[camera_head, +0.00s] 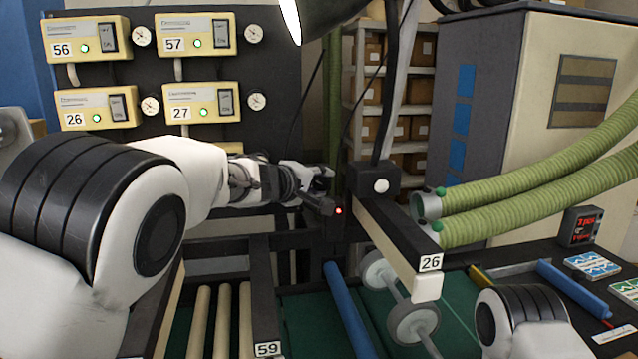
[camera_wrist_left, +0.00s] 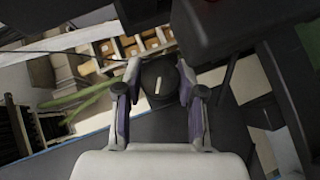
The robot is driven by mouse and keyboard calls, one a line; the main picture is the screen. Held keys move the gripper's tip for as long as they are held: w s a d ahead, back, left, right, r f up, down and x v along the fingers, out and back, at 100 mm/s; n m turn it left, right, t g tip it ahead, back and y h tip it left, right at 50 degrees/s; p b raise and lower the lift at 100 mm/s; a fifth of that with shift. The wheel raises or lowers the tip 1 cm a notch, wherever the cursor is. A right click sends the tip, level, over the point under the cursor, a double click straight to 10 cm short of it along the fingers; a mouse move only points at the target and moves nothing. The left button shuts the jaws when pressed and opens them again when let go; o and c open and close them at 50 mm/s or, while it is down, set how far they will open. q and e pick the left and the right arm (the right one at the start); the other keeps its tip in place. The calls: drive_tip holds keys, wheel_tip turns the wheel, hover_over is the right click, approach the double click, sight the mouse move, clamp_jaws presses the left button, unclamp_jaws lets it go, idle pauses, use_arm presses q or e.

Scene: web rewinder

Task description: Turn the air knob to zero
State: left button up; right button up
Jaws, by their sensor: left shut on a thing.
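The air knob (camera_wrist_left: 160,76), a round black knob with a white pointer line, shows in the left wrist view. Its pointer stands nearly upright in that picture, leaning slightly. My left gripper (camera_wrist_left: 160,88) has one finger on each side of the knob and is shut on it. In the head view my left gripper (camera_head: 324,188) reaches right to the dark frame beside a small red light. The knob cannot be made out there, and no zero mark is readable. My right gripper is out of view; only part of that arm shows at the lower right.
A black box with a white button (camera_head: 381,186) and a beam labelled 26 (camera_head: 431,263) stand just right of my left gripper. Green hoses (camera_head: 540,190) run to the right. Yellow controller boxes (camera_head: 200,103) with small gauges hang behind my left arm. Rollers (camera_head: 222,320) lie below.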

use_arm(q)
drive_tip(key=shift+n+t+h+b, duration=0.35)
drive_tip(key=shift+n+t+h, duration=0.05)
drive_tip(key=shift+n+h, duration=0.1)
drive_tip(key=shift+r+n+t+h+b, duration=0.15)
drive_tip(key=shift+n+t+h+b, duration=0.4)
drive_tip(key=shift+n+t+h, duration=0.55)
drive_tip(key=shift+r+n+t, duration=0.1)
drive_tip(key=shift+n+t, duration=0.3)
drive_tip(key=shift+n, duration=0.1)
drive_tip(key=shift+w+r, duration=0.1)
drive_tip(key=shift+r, duration=0.05)
drive_tip(key=o, duration=1.1)
drive_tip(key=shift+o, duration=0.2)
drive_tip(key=shift+w+d+f, duration=0.15)
drive_tip(key=shift+w+f, duration=0.1)
drive_tip(key=shift+f, duration=0.15)
drive_tip(key=v, duration=1.2)
